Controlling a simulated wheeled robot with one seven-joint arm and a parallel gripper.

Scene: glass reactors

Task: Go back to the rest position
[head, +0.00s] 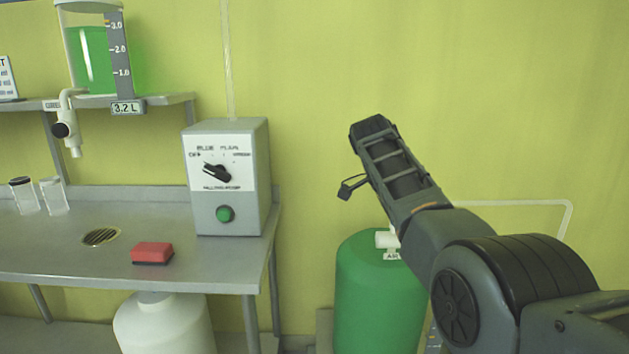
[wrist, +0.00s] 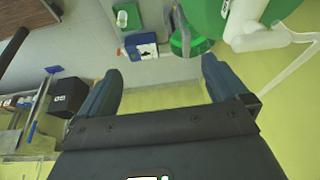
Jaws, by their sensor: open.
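My gripper (wrist: 160,70) shows in the wrist view with its two dark fingers wide apart and nothing between them. In the head view my arm reaches up and to the left in front of the yellow-green wall, right of the bench. The fingers cannot be made out clearly there. A small dark part sticks out on the left side of the arm. The gripper touches nothing that I can see.
A steel bench (head: 60,245) at left bears a grey control box (head: 252,180), a red sponge (head: 152,252) and two glasses. A graduated vessel (head: 95,65) of green liquid stands on the shelf above. A green tank (head: 365,300) stands below my arm.

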